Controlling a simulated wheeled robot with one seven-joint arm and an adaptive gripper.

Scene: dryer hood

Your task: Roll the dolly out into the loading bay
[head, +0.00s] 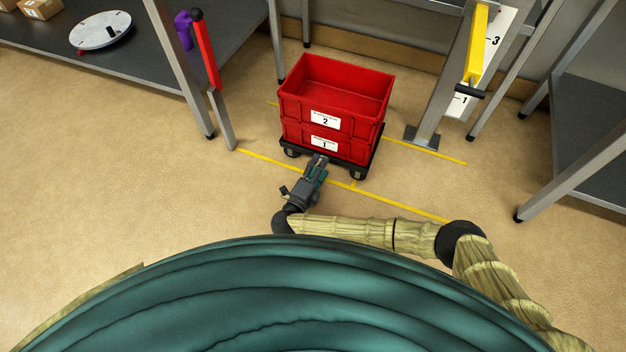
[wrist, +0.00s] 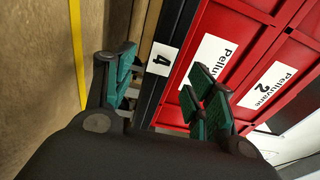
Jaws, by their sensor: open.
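The dolly (head: 345,164) is a low black wheeled platform standing inside yellow floor lines. It carries two stacked red crates, the upper one labelled 2 (head: 312,103) and the lower one labelled 1 (head: 297,131). My gripper (head: 318,163) is at the dolly's near edge, with its jaws apart. In the wrist view, which is turned sideways, the dolly's black edge (wrist: 152,91) with a label 4 appears between the green-padded fingers of my gripper (wrist: 160,79). I cannot tell whether the fingers touch the edge.
A red bar (head: 206,52) on a short post stands left of the dolly. A yellow bar (head: 477,45) with a black handle is on a steel post (head: 447,85) at right. Grey tables (head: 110,65) flank both sides. The near floor (head: 120,180) at left is clear.

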